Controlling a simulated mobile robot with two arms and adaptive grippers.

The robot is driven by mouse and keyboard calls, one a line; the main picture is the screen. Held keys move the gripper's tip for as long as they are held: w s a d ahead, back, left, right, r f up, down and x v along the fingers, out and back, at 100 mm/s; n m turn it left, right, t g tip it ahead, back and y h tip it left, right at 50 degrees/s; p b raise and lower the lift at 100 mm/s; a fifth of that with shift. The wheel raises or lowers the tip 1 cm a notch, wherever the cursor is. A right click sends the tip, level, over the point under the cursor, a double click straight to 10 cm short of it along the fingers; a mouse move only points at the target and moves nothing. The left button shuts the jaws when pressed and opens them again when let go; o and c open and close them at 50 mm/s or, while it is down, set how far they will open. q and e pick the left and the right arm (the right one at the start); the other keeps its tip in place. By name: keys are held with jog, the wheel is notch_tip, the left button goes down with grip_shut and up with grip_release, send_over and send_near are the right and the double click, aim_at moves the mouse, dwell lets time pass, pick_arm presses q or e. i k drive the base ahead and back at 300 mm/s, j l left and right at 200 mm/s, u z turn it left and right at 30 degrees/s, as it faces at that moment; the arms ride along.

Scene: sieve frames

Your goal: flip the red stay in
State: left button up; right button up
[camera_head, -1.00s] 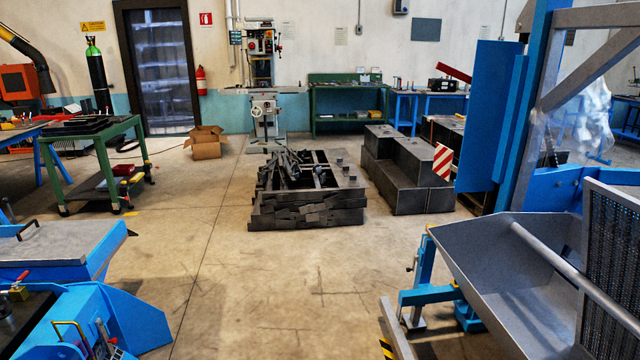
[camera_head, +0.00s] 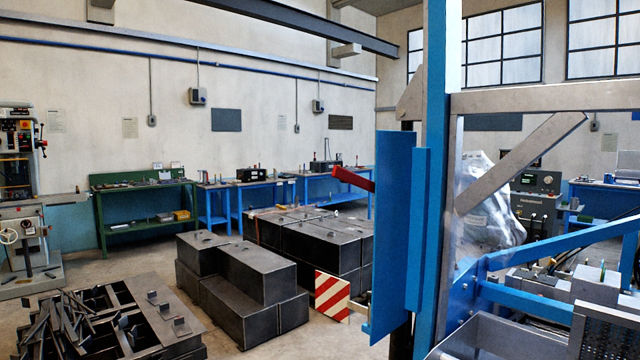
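A red bar (camera_head: 352,178), which may be the red stay, sticks out to the left from behind a tall blue panel (camera_head: 390,235). It slopes down toward the panel, and its right end is hidden. The panel stands beside a blue upright post (camera_head: 437,150) of a large frame. A red-and-white striped plate (camera_head: 332,296) shows low down, left of the panel. Neither of my grippers is in view.
Dark steel blocks (camera_head: 253,325) are stacked on the floor left of the panel. A dark rack with loose metal pieces (camera_head: 185,345) stands lower left. Grey beams (camera_head: 545,97) and blue bars (camera_head: 520,300) fill the right side. Benches (camera_head: 150,225) line the back wall.

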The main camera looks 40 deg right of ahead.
aim_at(345, 176)
jog(key=i+z, duration=0.3)
jog(key=i, duration=0.2)
jog(key=i+j+z, duration=0.65)
jog(key=i, duration=0.25)
jog(key=i+z, duration=0.25)
jog(key=z, duration=0.2)
jog(key=i+j+z, duration=0.2)
jog(key=z, duration=0.3)
jog(key=i+j+z, duration=0.2)
jog(key=z, duration=0.25)
jog(key=i+j+z, duration=0.15)
jog(key=j+z, duration=0.3)
jog(key=i+j+z, duration=0.1)
jog(key=z, duration=0.35)
jog(key=j+z, duration=0.15)
jog(key=j, duration=0.25)
jog(key=k+l+u, duration=0.1)
jog(key=u, duration=0.2)
jog(key=k+j, duration=0.05)
